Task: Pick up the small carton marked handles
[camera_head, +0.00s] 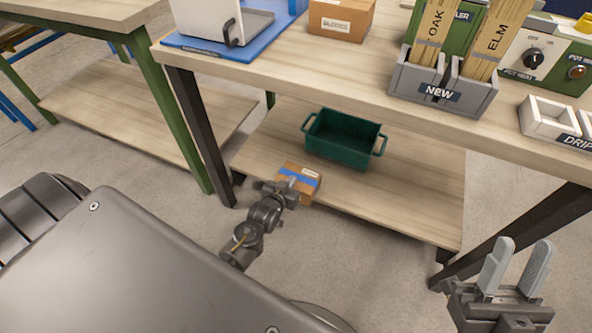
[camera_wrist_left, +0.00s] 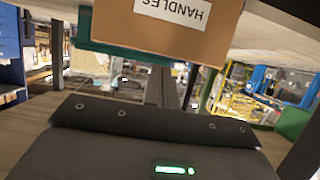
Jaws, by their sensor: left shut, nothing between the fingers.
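The small carton (camera_head: 310,181) is brown with a blue band and a white label, and sits on the lower shelf near its front edge. In the left wrist view the carton (camera_wrist_left: 168,32) fills the top middle, its HANDLES label upside down. My left gripper (camera_head: 288,190) is shut and empty, right at the carton, overlapping its front left part in the head view. Its fingertips are not clear, and I cannot tell whether they touch the carton. My right gripper (camera_head: 516,268) is open and empty at the lower right, well away from the carton.
A green bin (camera_head: 343,139) stands on the lower shelf (camera_head: 415,205) just behind the carton. The worktop (camera_head: 330,75) overhangs the shelf and carries another carton (camera_head: 341,18) and a grey NEW holder (camera_head: 443,93). A dark table leg (camera_head: 203,140) stands left of the carton.

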